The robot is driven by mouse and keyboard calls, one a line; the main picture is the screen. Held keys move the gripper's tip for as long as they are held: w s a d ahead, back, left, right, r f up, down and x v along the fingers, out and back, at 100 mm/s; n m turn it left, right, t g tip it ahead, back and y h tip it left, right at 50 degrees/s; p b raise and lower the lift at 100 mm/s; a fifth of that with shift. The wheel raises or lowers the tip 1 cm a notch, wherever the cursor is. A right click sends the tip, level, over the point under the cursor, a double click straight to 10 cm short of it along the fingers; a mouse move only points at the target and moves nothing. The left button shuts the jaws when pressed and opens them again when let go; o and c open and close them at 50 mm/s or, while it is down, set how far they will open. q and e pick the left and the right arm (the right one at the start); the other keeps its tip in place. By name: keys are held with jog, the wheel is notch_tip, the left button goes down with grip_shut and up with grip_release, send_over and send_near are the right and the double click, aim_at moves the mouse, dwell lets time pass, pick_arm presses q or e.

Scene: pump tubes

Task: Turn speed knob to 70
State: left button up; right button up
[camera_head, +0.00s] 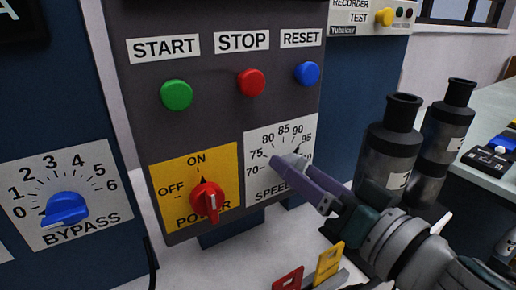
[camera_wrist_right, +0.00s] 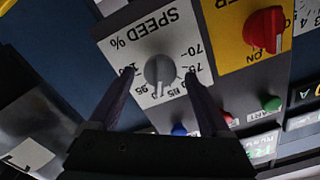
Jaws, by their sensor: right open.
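The grey speed knob (camera_wrist_right: 158,70) sits on the white "SPEED %" dial plate (camera_wrist_right: 130,47), which looks upside down in the right wrist view. The dial also shows in the head view (camera_head: 256,142), with marks from about 75 to 95 readable; its lower right is hidden behind my gripper. My right gripper (camera_head: 285,162) is at the dial. In the right wrist view its two dark purple fingers (camera_wrist_right: 160,78) are spread, one on each side of the knob, with gaps visible. The knob's exact pointer direction is hard to tell. My left gripper is not in view.
The red power knob (camera_head: 207,200) is left of the speed dial. Green (camera_head: 176,95), red (camera_head: 251,82) and blue (camera_head: 307,73) buttons sit above. Dark cylinders (camera_head: 390,150) stand on the right. The blue bypass knob (camera_head: 65,209) is far left.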

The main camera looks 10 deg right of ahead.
jog(key=shift+x, duration=0.75)
grip_shut()
